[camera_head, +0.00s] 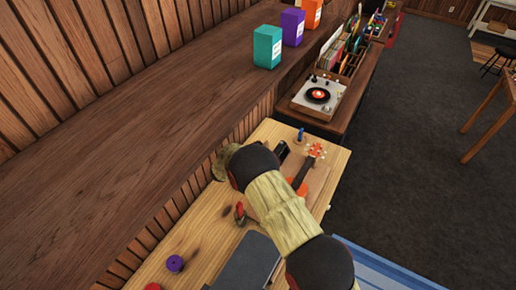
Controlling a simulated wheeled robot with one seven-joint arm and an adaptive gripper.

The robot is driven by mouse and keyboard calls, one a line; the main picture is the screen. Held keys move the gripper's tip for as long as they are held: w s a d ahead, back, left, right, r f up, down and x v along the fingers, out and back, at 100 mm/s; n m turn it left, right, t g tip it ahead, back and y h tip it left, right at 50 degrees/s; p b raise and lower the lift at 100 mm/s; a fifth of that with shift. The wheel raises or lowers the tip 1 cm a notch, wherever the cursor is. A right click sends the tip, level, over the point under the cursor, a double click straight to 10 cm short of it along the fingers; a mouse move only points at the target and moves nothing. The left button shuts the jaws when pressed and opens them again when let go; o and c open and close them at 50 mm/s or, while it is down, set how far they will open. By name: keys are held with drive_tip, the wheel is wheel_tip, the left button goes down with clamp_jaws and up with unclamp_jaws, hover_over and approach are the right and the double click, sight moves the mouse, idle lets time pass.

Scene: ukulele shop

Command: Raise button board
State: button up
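My arm, in pale yellow and black segments, reaches from the bottom right over the wooden table (195,236). Its far end bends down near the wall side, and my gripper's fingers are hidden behind it. I cannot make out a button board for certain. A dark grey flat object (248,262) lies on the table at the bottom, partly behind the arm. A purple round piece (175,263) and a red one (153,287), cut by the frame edge, sit to its left. A small red object (239,213) shows beside the arm.
An orange ukulele (301,178) lies right of the arm, partly covered. A black object (281,150) and a small blue one (300,134) are near it. A turntable (318,95) stands beyond. A dark wooden ledge (110,165) with teal (267,47), purple and orange boxes runs along the left.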

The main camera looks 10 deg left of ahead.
drive_tip(key=o, duration=0.3)
drive_tip(key=shift+o, duration=0.2)
drive_tip(key=v, duration=0.7)
drive_tip(key=shift+s, duration=0.25)
